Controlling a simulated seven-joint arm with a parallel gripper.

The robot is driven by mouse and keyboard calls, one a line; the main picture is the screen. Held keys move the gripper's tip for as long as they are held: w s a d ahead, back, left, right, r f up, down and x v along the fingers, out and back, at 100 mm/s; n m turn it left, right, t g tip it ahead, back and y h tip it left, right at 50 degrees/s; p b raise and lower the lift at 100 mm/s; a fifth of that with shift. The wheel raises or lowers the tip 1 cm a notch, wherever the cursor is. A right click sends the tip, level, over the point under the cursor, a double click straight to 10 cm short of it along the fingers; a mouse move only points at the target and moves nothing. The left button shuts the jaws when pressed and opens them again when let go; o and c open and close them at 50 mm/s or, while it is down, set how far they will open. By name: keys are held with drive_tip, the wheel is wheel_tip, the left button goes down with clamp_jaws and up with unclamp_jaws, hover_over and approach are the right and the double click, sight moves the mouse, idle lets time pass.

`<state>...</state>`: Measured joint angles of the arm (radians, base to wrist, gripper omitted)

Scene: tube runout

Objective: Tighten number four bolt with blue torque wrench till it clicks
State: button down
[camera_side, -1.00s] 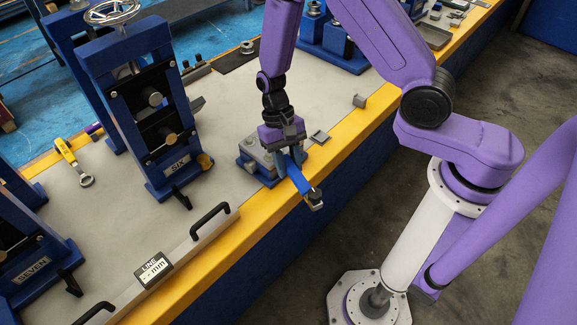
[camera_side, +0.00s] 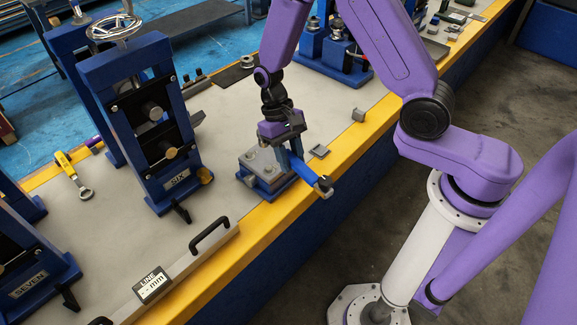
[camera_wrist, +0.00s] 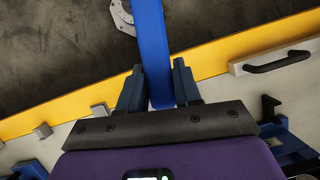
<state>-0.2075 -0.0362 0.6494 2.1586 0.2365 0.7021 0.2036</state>
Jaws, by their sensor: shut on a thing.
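The blue torque wrench (camera_side: 304,172) is held in my gripper (camera_side: 291,158). Its outer end, dark with a pale tip, juts past the bench's yellow edge in the side view. In the wrist view, the wrench's blue bar (camera_wrist: 153,40) runs up between the two fingers of my gripper (camera_wrist: 159,70) and out of the frame. A blue fixture with a grey top block (camera_side: 262,172) stands on the bench just left of my gripper. A bolt-like head shows on it. The wrench's inner end is hidden by my gripper, so I cannot tell whether it sits on a bolt. No bolt number is readable.
A tall blue stand marked SIX (camera_side: 152,120) and a stand marked SEVEN (camera_side: 32,270) are to the left. A handled bar with a LINE mm display (camera_side: 152,284) lies in front. Small grey blocks lie near the yellow edge.

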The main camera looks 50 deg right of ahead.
drive_tip(key=w+d+n+h, duration=0.2)
drive_tip(key=w+d+n, duration=0.15)
drive_tip(key=d, duration=0.45)
drive_tip(key=w+d+n+h, duration=0.1)
drive_tip(key=w+d+n, duration=0.25)
drive_tip(key=d, duration=0.45)
drive_tip(key=shift+n+t, duration=0.3)
drive_tip(key=shift+n, duration=0.1)
drive_tip(key=shift+s+a+f, duration=0.1)
drive_tip(key=shift+a+f, duration=0.05)
drive_tip(key=shift+f, duration=3.45)
drive_tip(key=shift+s+a+m+y, duration=0.1)
drive_tip(key=shift+a+m+y, duration=0.55)
drive_tip(key=shift+a+m, duration=1.05)
drive_tip(key=shift+s+a+m+y, duration=0.1)
drive_tip(key=shift+a+m+y, duration=0.6)
drive_tip(key=shift+a+m, duration=0.95)
drive_tip(key=shift+a+m+y, duration=0.65)
drive_tip(key=shift+a+m, duration=0.9)
drive_tip(key=shift+m, duration=0.2)
drive_tip(key=shift+w+a+m+y, duration=0.25)
drive_tip(key=shift+w+a+m, duration=0.15)
drive_tip(key=shift+a+m, duration=0.3)
drive_tip(key=shift+w+a+m+y, duration=0.25)
drive_tip(key=shift+w+a+m, duration=0.1)
drive_tip(key=shift+a+m, duration=0.35)
drive_tip(key=shift+s+d+n, duration=0.35)
drive_tip(key=shift+d+n, duration=0.15)
drive_tip(key=shift+d, duration=0.1)
